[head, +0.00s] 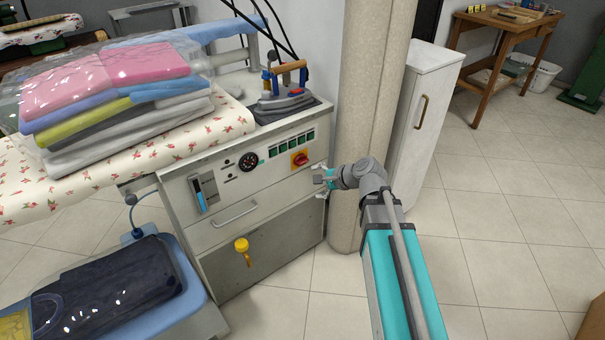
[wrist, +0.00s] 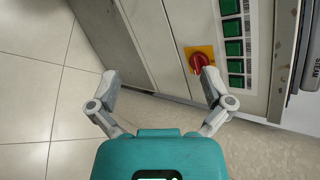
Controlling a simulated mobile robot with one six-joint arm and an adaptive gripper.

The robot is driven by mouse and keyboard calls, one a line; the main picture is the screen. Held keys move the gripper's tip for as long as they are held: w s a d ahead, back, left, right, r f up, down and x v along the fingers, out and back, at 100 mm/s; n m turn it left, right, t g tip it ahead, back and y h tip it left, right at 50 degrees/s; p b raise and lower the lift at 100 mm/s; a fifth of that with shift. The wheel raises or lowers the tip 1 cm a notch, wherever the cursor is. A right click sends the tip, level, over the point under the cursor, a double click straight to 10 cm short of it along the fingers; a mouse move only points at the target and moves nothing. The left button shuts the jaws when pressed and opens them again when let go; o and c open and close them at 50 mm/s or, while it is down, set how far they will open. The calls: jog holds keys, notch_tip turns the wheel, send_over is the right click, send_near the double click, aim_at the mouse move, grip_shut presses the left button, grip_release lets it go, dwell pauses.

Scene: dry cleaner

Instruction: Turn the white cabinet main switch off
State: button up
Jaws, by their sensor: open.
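The white cabinet (head: 215,205) stands under the ironing board. Its main switch (head: 300,159) is a red rotary knob on a yellow plate, at the right end of the front panel. The switch also shows in the wrist view (wrist: 199,62), just beyond the right fingertip. My gripper (head: 322,181) is at the cabinet's right front edge, a little right of and below the switch. In the wrist view my gripper (wrist: 160,82) has its two fingers spread wide with nothing between them. I cannot tell whether a finger touches the cabinet.
Green buttons (head: 292,142) sit above the switch, and a gauge (head: 248,162) is to its left. An iron (head: 284,98) rests on top. A round column (head: 372,110) stands close behind my gripper. A yellow valve handle (head: 242,245) sticks out lower down.

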jog(key=w+f+m+t+y+b, duration=0.25)
jog(key=w+f+m+b, duration=0.3)
jog(key=b, duration=0.35)
jog(key=m+t+h+b, duration=0.1)
jog(key=m+t+b, duration=0.5)
jog(key=m+b, duration=0.45)
send_near(304, 163)
jog(key=v, duration=0.3)
jog(key=shift+d, duration=0.1)
jog(key=shift+w+r, duration=0.1)
jog(key=shift+w, duration=0.05)
jog(key=x, duration=1.3)
jog(key=shift+w+a+f, duration=0.2)
jog(key=shift+a, duration=0.1)
jog(key=c, duration=1)
jog(key=shift+c, duration=0.2)
